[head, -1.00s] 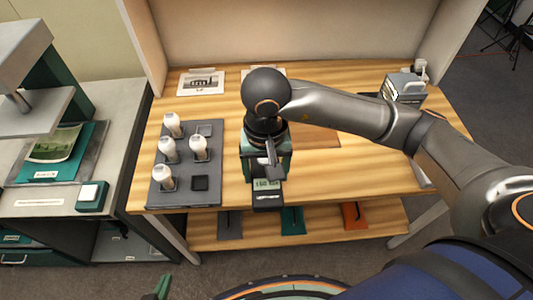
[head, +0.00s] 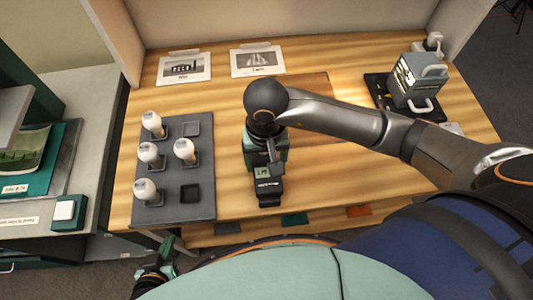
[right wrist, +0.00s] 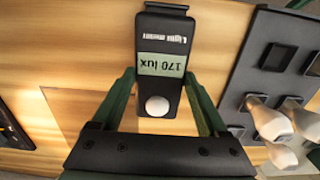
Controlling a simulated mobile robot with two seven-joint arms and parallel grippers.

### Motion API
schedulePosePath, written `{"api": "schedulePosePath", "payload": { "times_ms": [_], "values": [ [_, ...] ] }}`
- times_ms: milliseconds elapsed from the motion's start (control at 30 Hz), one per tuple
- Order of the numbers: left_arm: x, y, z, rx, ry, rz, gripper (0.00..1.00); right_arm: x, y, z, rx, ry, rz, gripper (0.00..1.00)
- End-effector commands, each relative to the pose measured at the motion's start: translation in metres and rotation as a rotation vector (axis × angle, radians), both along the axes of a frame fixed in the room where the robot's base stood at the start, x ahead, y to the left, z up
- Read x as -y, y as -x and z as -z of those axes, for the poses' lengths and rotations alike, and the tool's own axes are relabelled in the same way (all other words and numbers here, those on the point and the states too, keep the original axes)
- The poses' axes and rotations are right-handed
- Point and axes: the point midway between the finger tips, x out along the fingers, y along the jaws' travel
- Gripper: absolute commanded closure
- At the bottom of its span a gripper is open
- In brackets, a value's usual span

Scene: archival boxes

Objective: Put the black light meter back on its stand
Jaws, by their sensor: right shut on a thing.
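The black light meter (head: 269,188) has a greenish display and is held over the wooden table by my right gripper (head: 266,152). In the right wrist view the light meter (right wrist: 163,25) sits between the two green fingers, its display reading 170 lux upside down, with a round white dome near the palm. My right gripper (right wrist: 160,88) is shut on it. Whether the meter touches the table is hard to tell. My left gripper (head: 160,262) shows small at the lower left, away from the table; its opening is unclear. I cannot make out the meter's stand.
A grey tray (head: 172,205) with several white-topped bulbs and empty square sockets lies left of the meter. A grey box-shaped device (head: 418,82) stands on a black base at the right. Two picture cards (head: 184,68) lie at the back. Bare table lies right of the meter.

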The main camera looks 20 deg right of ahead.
Motion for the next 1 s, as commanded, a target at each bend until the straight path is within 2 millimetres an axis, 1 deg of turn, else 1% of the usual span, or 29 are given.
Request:
{"api": "schedulePosePath", "payload": {
  "times_ms": [33, 67, 333, 500, 533, 700, 733, 1000],
  "values": [
    [0.0000, -0.0011, 0.0032, 0.002, 0.000, 0.001, 1.00, -0.0021, 0.0029, 0.0068, 0.000, -0.002, -0.003, 0.99],
    [-0.0001, -0.0019, 0.0031, 0.004, 0.000, 0.000, 1.00, -0.0025, 0.0036, 0.0083, 0.001, -0.002, -0.004, 0.99],
    [-0.0002, -0.0033, 0.0016, 0.006, 0.000, 0.000, 1.00, -0.0027, 0.0037, 0.0084, 0.004, -0.001, -0.006, 0.99],
    [-0.0001, -0.0028, 0.0075, 0.005, 0.000, 0.000, 1.00, -0.0025, 0.0036, 0.0132, 0.004, 0.000, -0.006, 0.99],
    [-0.0001, -0.0028, 0.0064, 0.005, 0.000, 0.000, 1.00, -0.0025, 0.0040, 0.0123, 0.003, 0.000, -0.006, 0.21],
    [-0.0001, -0.0027, 0.0058, 0.005, 0.000, 0.000, 1.00, -0.0026, 0.0040, 0.0116, 0.002, 0.000, -0.006, 0.02],
    [-0.0002, -0.0026, 0.0057, 0.005, 0.000, 0.000, 1.00, -0.0026, 0.0040, 0.0116, 0.002, 0.000, -0.006, 0.00],
    [-0.0001, -0.0027, 0.0034, 0.005, 0.000, 0.000, 1.00, -0.0027, 0.0040, 0.0097, 0.002, 0.000, -0.006, 0.00]
  ]
}}
